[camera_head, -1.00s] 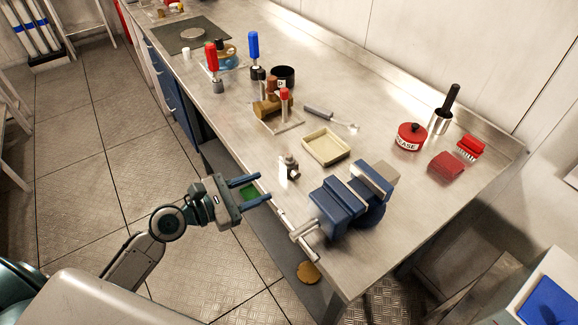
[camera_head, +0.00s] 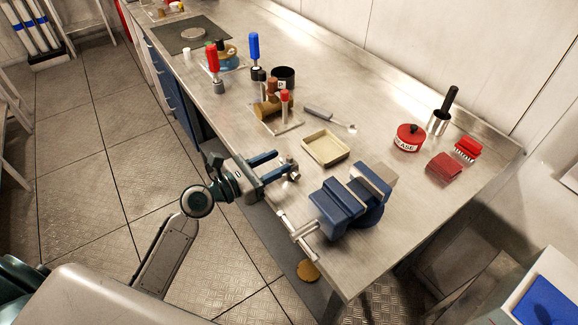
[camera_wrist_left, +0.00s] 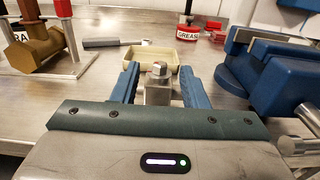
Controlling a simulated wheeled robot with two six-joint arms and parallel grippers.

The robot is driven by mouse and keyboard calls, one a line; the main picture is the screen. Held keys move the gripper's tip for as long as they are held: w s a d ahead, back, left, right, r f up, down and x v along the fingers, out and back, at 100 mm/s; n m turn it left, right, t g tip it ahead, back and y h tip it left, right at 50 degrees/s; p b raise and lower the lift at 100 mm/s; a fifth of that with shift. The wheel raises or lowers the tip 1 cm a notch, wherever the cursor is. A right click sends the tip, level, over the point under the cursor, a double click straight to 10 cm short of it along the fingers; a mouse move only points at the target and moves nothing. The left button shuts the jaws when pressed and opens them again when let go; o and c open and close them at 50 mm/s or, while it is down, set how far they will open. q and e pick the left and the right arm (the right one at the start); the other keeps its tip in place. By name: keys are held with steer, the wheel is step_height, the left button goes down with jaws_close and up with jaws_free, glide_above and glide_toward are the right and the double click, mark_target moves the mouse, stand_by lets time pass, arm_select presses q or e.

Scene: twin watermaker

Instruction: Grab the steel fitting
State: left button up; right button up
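The steel fitting (camera_head: 291,170) is a small grey metal piece on the workbench, just in front of the cream tray. In the left wrist view the steel fitting (camera_wrist_left: 158,86) stands upright between the two blue fingers. My left gripper (camera_head: 279,165) is open, with its fingers reaching over the bench edge around the fitting. In the left wrist view the left gripper (camera_wrist_left: 160,85) shows a gap on the fitting's left side; its right side is close to the right finger, and I cannot tell if they touch. My right gripper is not in view.
A blue vise (camera_head: 345,200) stands close to the right of the fitting, its handle at the bench edge. The cream tray (camera_head: 326,148) lies just behind. A brass valve piece on a stand (camera_head: 270,110) is farther left. A red grease tin (camera_head: 409,137) stands at the right.

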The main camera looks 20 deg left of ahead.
mark_target(286, 159)
arm_select(q)
steer(key=p+x, duration=0.1)
steer(key=x, duration=0.3)
steer(key=shift+w+d+f, duration=0.2)
steer(key=shift+d, duration=0.05)
jaws_close()
